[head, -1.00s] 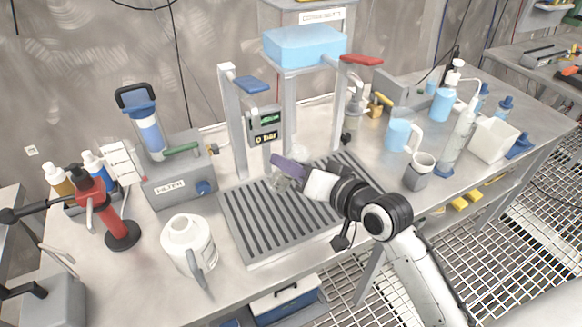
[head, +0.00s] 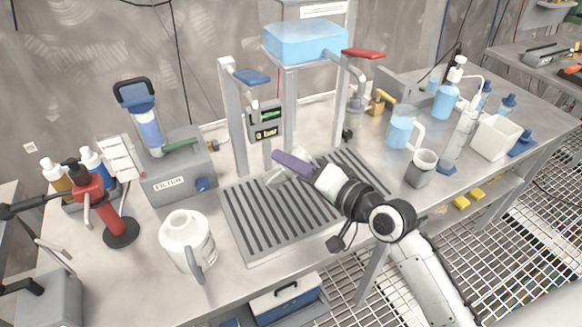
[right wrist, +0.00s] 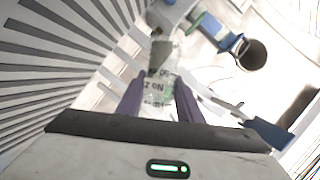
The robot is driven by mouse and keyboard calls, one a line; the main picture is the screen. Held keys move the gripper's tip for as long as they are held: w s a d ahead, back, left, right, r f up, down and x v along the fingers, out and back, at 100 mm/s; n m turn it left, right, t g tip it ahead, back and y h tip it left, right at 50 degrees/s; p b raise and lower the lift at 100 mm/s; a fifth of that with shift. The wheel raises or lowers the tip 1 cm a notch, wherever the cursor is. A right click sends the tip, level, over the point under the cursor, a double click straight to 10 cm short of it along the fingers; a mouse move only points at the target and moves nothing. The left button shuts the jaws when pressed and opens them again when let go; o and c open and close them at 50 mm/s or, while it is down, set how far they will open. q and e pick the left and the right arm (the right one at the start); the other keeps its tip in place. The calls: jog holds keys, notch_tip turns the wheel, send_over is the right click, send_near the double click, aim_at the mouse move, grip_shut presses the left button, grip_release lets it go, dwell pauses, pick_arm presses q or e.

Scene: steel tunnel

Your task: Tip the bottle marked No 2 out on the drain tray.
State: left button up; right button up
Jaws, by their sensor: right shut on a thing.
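My right gripper (head: 284,166) reaches over the slotted drain tray (head: 245,247) from the right. Its purple fingers are shut on a small clear bottle (head: 280,177), which lies tilted well over above the tray's back part. In the right wrist view the bottle (right wrist: 158,88) sits between the two fingers (right wrist: 158,105). Green and dark lettering on it appears upside down and includes what looks like "No 2". I cannot tell how much liquid is inside, and no stream shows. In the head view the fingers hide part of the bottle. My left gripper is not in view.
A press frame with a gauge (head: 266,122) stands behind the tray. A white jug (head: 187,243) and the filter box (head: 178,182) are at left, by a red stand (head: 112,212). A grey cup (head: 421,168) and blue-filled jug (head: 402,130) stand right. The tray's front is clear.

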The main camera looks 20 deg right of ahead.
jog(key=shift+m, duration=0.3)
jog(key=shift+f, duration=0.1)
jog(key=shift+f+m+b, duration=0.45)
jog(key=shift+m+b, duration=0.15)
jog(key=shift+b, duration=0.25)
jog(key=shift+d+m+t+y+b, duration=0.1)
jog(key=shift+m+t+y+b, duration=0.2)
jog(key=shift+y, duration=0.1)
jog(key=shift+d+f+m+t+b, duration=0.15)
jog(key=shift+f+m+t+b, duration=0.15)
jog(key=shift+f+m+b, duration=0.75)
jog(key=shift+r+b, duration=0.3)
jog(key=shift+r, duration=0.1)
